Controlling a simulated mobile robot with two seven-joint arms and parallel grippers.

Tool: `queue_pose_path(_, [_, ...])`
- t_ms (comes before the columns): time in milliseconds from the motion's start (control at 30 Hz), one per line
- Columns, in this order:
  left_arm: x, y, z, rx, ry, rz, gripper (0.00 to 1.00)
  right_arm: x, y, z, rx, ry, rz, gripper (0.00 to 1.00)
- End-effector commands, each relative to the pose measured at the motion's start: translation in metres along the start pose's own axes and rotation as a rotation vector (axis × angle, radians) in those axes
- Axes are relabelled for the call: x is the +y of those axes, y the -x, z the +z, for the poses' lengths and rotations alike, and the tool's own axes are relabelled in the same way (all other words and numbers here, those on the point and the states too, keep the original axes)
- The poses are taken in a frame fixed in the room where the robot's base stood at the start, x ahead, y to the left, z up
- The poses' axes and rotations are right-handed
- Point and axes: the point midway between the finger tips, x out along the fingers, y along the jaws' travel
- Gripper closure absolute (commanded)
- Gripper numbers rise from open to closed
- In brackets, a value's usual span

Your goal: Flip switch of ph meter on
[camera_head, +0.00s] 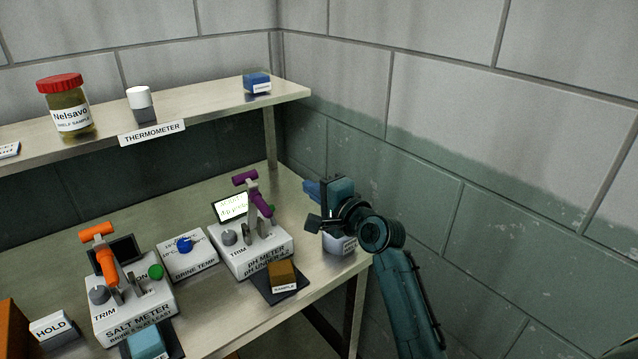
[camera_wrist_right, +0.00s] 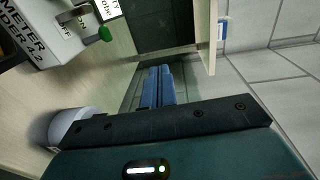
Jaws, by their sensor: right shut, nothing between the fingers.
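The pH meter (camera_head: 252,262) is a white box on the table with a grey knob marked TRIM and a lever switch with a purple handle (camera_head: 259,198). Its small screen (camera_head: 230,206) is lit with green writing. A green knob (camera_wrist_right: 105,34) shows on the meter in the right wrist view, near the letters ON. My right gripper (camera_head: 312,188) is right of the meter, apart from it. Its blue fingers (camera_wrist_right: 158,85) are together and empty in the wrist view. My left gripper is not in view.
A white pot (camera_head: 340,244) stands just below my right gripper. The salt meter (camera_head: 135,312), with an orange lever and dark screen, and the brine temp box (camera_head: 188,260) stand left. A brown sample block (camera_head: 282,275) lies in front. A shelf (camera_head: 200,103) overhangs the back.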

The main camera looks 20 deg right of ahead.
Motion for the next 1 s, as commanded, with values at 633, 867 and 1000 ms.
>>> queue_pose_path(633, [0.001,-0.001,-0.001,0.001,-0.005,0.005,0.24,-0.014,0.017,0.0,-0.001,0.0,0.001,1.0])
queue_pose_path(867, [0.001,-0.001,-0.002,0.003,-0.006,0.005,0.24,0.028,0.03,0.005,0.016,0.118,0.069,1.0])
queue_pose_path(1000, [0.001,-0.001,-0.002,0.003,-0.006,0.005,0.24,0.111,0.068,0.022,0.015,0.406,0.211,1.0])
